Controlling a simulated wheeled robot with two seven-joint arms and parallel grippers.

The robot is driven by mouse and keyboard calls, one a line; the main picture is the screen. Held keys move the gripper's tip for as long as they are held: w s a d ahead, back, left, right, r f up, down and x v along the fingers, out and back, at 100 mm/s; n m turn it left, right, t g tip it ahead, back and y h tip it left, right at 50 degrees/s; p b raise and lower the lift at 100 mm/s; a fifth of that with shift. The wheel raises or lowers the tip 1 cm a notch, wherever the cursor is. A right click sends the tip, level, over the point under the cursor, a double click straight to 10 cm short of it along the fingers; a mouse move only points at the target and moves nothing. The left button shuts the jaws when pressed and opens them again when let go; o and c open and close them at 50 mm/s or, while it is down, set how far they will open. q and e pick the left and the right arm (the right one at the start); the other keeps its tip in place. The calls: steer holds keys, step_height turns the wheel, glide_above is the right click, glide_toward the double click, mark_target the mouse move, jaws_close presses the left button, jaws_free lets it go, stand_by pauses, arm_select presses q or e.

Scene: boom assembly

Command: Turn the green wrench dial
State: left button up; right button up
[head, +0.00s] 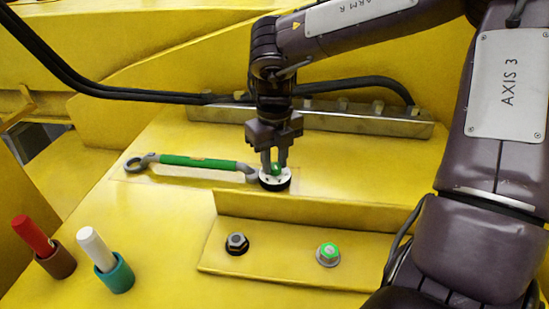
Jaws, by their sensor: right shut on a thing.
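The green-handled wrench (197,162) lies on the yellow panel, its ring end to the left. Its right end reaches up to a small round dial (270,184), which has a white face, a dark rim and a green knob (276,169). My right gripper (275,168) points straight down over the dial. Its fingers are shut on the green knob, and they hide part of the knob and the dial face. My left gripper is not in view.
A raised yellow bracket in front of the dial carries a dark-based bolt (237,243) and a green-topped bolt (328,254). A red stick (33,234) in a brown cup and a white stick (96,248) in a teal cup stand at left. Black hoses (150,96) run behind.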

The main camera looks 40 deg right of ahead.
mark_target(275, 165)
steer(key=shift+n, duration=0.5)
steer(key=o, duration=1)
steer(key=shift+s, duration=0.1)
step_height(275, 165, up, 8)
steer(key=shift+f+b, duration=0.1)
steer(key=shift+b, duration=0.6)
